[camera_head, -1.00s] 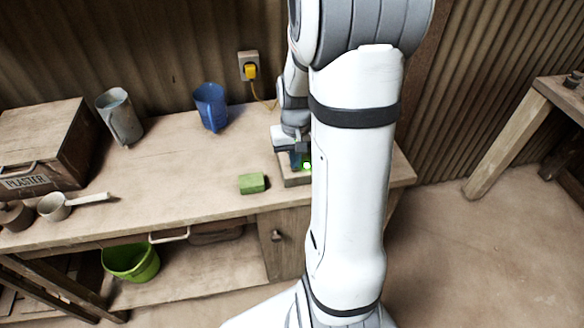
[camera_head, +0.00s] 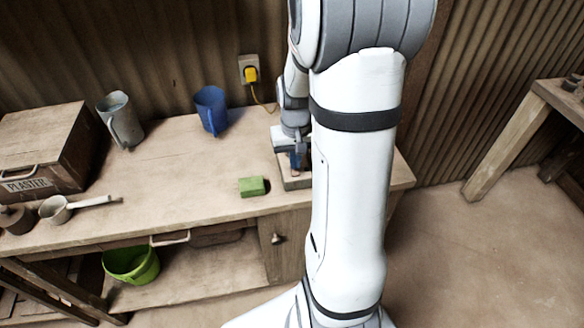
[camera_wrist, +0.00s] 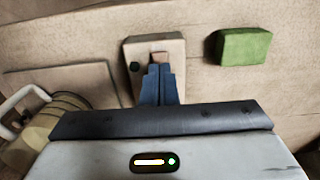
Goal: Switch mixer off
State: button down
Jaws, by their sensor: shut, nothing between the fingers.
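In the wrist view a beige switch box (camera_wrist: 143,45) has a small reddish-brown switch part (camera_wrist: 160,57) and a round dark lamp (camera_wrist: 135,66), which is unlit. My gripper (camera_wrist: 161,69) is shut and empty, its blue fingertips at the switch part and covering some of it; whether they touch cannot be told. In the head view my gripper (camera_head: 297,164) is at the right end of the bench, over a pale base (camera_head: 296,183) partly hidden by my arm. The mixer itself cannot be clearly made out; a ribbed round body with a pale handle (camera_wrist: 22,108) shows at the wrist view's left.
A green block (camera_head: 252,186) lies left of the gripper, also in the wrist view (camera_wrist: 243,46). A blue jug (camera_head: 211,108), grey jug (camera_head: 119,117), plaster box (camera_head: 40,150) and ladle (camera_head: 56,209) stand farther left. A yellow plug (camera_head: 251,74) sits in the wall socket. The bench middle is clear.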

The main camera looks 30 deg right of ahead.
aim_at(294, 174)
notch_tip(294, 174, up, 5)
jog(key=p, duration=0.3)
jog(key=shift+r, duration=0.1)
dwell(0.5)
jog(key=s+a+r+n+t, duration=0.3)
jog(key=s+a+r, duration=0.9)
jog(key=shift+s+a+r, duration=0.35)
jog(key=shift+s+a, duration=0.05)
